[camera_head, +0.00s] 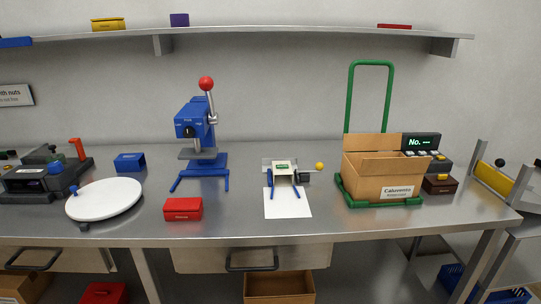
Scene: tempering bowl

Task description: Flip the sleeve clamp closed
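A small silver and clear device (281,166) with a green label sits mid-bench, above a white sheet (287,202). A short lever with a yellow ball knob (319,166) sticks out to its right, and two thin blue arms (270,186) reach forward over the sheet. This may be the sleeve clamp; no readable label confirms it, and I cannot tell if it is open or closed. A blue press (194,125) with a red ball lever (206,84) stands upright to its left. Neither of my grippers is in view.
A cardboard box (382,188) sits in a green frame (347,192) at right, by a display unit (421,144). A red box (183,209), blue block (130,162) and white round plate (104,200) lie left. The front middle of the steel bench (236,215) is clear.

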